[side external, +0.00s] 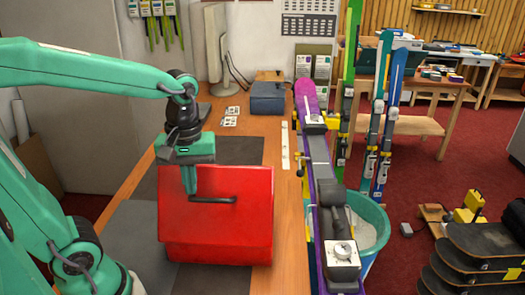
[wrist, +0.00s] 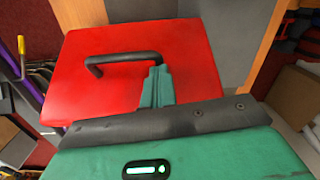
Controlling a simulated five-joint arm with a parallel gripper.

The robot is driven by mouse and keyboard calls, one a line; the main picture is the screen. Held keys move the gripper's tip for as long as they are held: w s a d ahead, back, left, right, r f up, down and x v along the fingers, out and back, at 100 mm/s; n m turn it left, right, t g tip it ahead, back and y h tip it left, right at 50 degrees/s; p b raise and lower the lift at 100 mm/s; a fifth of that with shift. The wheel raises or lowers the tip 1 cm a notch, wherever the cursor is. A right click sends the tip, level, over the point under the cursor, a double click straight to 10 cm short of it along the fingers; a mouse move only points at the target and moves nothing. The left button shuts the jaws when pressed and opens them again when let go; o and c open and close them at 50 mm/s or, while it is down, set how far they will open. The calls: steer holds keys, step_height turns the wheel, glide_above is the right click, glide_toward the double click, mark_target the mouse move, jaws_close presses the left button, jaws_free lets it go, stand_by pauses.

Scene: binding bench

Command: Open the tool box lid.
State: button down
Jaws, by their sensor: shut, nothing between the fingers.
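The red tool box (side external: 216,251) stands on the wooden bench. Its lid (side external: 248,188) carries a black bar handle (side external: 216,200), and I see no clear gap under the lid. In the wrist view the red lid (wrist: 195,65) fills the upper middle, with the bent handle (wrist: 120,59) across it. My green gripper (side external: 190,188) points down at the handle's left end in the side view. In the wrist view its fingers (wrist: 157,75) are together beside the handle's right end, with nothing between them. I cannot tell whether they touch the handle or lid.
A purple ski in a clamp (side external: 318,160) runs along the bench's right edge, by a teal bucket (side external: 372,228). A blue-grey box (side external: 267,98) and a monitor (side external: 215,45) stand at the back. Dark mats (side external: 240,150) lie on the bench behind and left of the tool box.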

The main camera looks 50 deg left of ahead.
steer(key=s+d+f, duration=0.2)
steer(key=s+d, duration=0.4)
steer(key=s, duration=0.1)
steer(key=shift+d+f, duration=0.25)
stand_by(0.5)
steer(key=shift+d, duration=0.2)
steer(key=s+d+r, duration=0.1)
steer(key=s+d, duration=0.5)
steer(key=d, duration=0.1)
steer(key=shift+s+r, duration=0.15)
steer(key=shift+r, duration=0.15)
stand_by(0.6)
steer(key=shift+d, duration=0.1)
